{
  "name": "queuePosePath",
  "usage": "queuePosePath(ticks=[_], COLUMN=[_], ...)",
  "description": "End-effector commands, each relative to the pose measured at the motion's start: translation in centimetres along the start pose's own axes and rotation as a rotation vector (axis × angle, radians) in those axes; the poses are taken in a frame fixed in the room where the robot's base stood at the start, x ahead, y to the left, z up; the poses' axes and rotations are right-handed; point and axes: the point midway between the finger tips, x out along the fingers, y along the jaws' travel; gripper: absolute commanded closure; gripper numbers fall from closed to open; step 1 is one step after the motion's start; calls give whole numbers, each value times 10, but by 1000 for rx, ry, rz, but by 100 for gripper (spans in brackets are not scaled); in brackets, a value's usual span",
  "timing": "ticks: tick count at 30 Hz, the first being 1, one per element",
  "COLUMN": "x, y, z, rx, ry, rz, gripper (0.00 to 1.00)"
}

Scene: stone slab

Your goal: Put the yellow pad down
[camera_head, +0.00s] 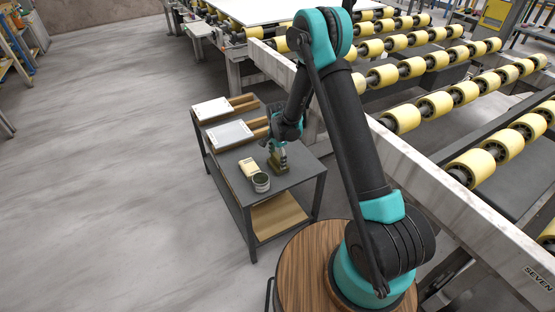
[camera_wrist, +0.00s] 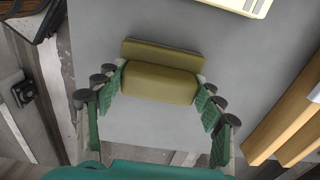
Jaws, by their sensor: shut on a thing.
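The yellow pad (camera_wrist: 160,82) is an olive-yellow block with a stepped far edge, in the wrist view between my fingers. My gripper (camera_head: 277,155) is shut on it, with green fingers on its left and right ends. In the head view the pad (camera_head: 277,166) shows below the fingers, at or just above the top of the dark grey table (camera_head: 296,176). I cannot tell whether it touches the top. The finger contacts partly hide the pad's ends.
A cream block (camera_head: 249,168) and a round grey tin (camera_head: 261,183) stand left of the pad. A roller conveyor (camera_head: 402,118) runs along the right.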

Motion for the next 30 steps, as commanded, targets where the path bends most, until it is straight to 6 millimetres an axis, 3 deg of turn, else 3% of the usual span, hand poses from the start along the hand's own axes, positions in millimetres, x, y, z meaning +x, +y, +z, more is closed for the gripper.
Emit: queuePosePath(ticks=[3, 4, 9, 20, 25, 30], x=[3, 3, 2, -1, -19, -52], y=[0, 0, 0, 0, 0, 0], z=[0, 0, 0, 0, 0, 0], rx=[0, 0, 0, 0, 0, 0], ry=[0, 0, 0, 0, 0, 0], rz=[0, 0, 0, 0, 0, 0], gripper=[68, 29, 11, 11, 11, 11])
